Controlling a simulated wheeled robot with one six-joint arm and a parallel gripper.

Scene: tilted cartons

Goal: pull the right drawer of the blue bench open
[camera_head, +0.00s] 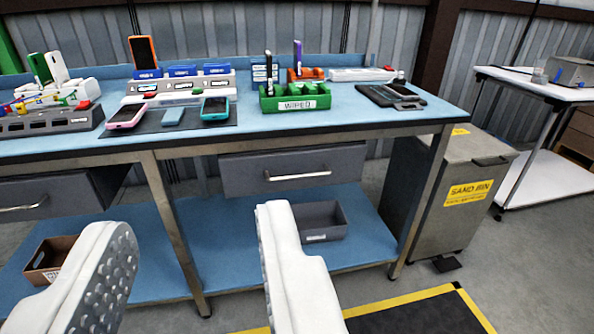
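The blue bench (350,125) stands ahead with a blue top and metal legs. Its right drawer (232,172) is a grey front under the top, right of the middle leg, with a silver bar handle (297,175). This drawer looks shut or nearly so. The left drawer (55,197) with its own handle shows at the left edge. My gripper (195,225) is open and empty, its two white fingers wide apart in the foreground. The fingers are apart from the handle, which shows above and right of the right fingertip.
A grey bin labelled SAND BIN (450,200) stands by the bench's right end. A grey tray (320,218) and a brown box (48,260) sit on the lower shelf. Phones and a green WIPED holder (295,97) stand on top. Yellow-black tape (465,300) marks the floor.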

